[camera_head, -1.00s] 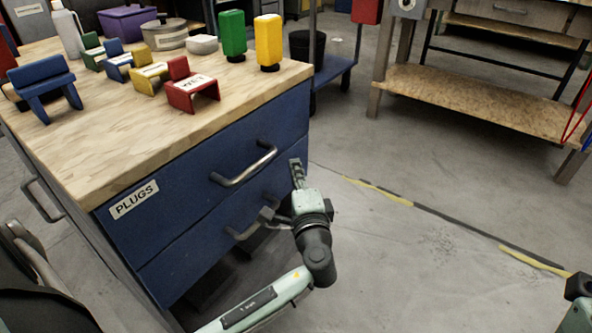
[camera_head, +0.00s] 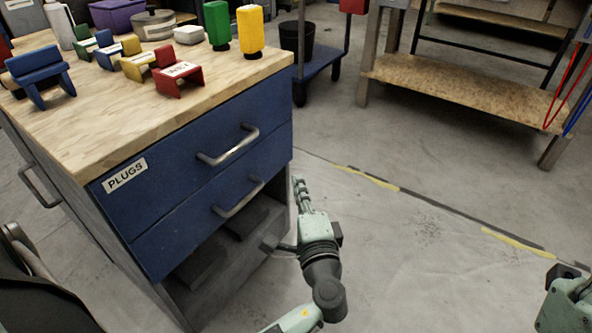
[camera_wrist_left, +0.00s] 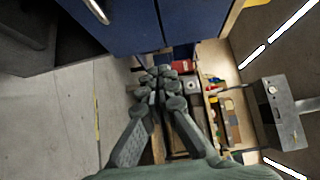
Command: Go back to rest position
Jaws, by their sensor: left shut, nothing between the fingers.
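My left gripper (camera_head: 299,186) is shut and empty. In the head view it points up, just right of the blue cabinet's front corner, apart from the drawers. In the left wrist view its fingers (camera_wrist_left: 164,76) are together, with nothing between them. Part of my right arm (camera_head: 568,305) shows at the lower right edge; its fingers are not visible.
The blue cabinet (camera_head: 150,215), labelled PLUGS, has two shut drawers with metal handles. Its wooden top (camera_head: 120,125) holds coloured blocks, a pot and a purple box. A workbench (camera_head: 455,95) stands at the back right. The grey floor (camera_head: 400,260) between is clear.

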